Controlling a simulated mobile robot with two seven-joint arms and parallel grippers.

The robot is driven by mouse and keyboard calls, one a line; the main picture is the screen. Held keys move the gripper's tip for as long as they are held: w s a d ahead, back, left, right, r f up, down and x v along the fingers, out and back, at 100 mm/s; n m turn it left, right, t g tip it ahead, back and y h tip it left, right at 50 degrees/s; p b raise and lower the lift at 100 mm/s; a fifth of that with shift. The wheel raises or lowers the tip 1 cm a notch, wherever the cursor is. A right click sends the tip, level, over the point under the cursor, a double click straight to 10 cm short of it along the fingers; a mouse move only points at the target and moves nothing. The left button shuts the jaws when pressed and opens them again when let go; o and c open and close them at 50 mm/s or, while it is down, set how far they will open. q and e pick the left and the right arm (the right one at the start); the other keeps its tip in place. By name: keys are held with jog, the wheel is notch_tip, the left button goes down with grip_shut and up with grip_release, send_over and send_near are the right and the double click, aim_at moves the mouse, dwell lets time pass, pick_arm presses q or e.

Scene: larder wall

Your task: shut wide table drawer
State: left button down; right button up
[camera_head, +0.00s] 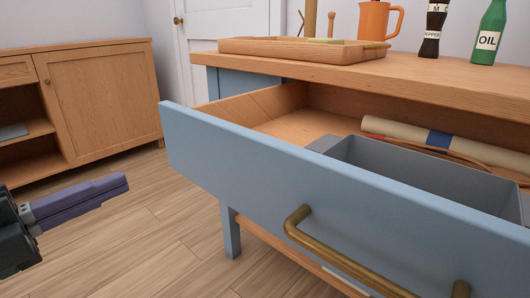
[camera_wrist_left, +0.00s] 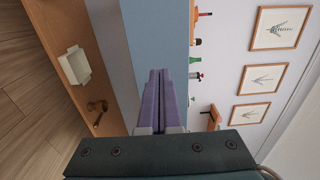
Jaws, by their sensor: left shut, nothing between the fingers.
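The wide table drawer (camera_head: 300,190) has a blue front and stands pulled out from the wooden-topped table (camera_head: 330,68). Its brass bar handle (camera_head: 345,262) is on the front face, running toward the lower right. A grey bin (camera_head: 420,175) and a rolled cream item with a blue band (camera_head: 438,139) lie inside. My left gripper (camera_head: 125,185) is to the left of the drawer front, apart from it in the head view, with its purple fingers together and empty. The fingers also show in the left wrist view (camera_wrist_left: 158,75). My right gripper is not in view.
A wooden tray (camera_head: 285,50), an orange mug (camera_head: 378,20), a pepper bottle (camera_head: 432,30) and a green oil bottle (camera_head: 488,35) stand on the tabletop. A wooden cabinet (camera_head: 100,95) is at the left. Wood floor (camera_head: 165,225) is clear between.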

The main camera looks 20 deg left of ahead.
aim_at(194, 152)
pick_arm(q)
jog(key=b+x, duration=0.1)
jog(key=x, duration=0.9)
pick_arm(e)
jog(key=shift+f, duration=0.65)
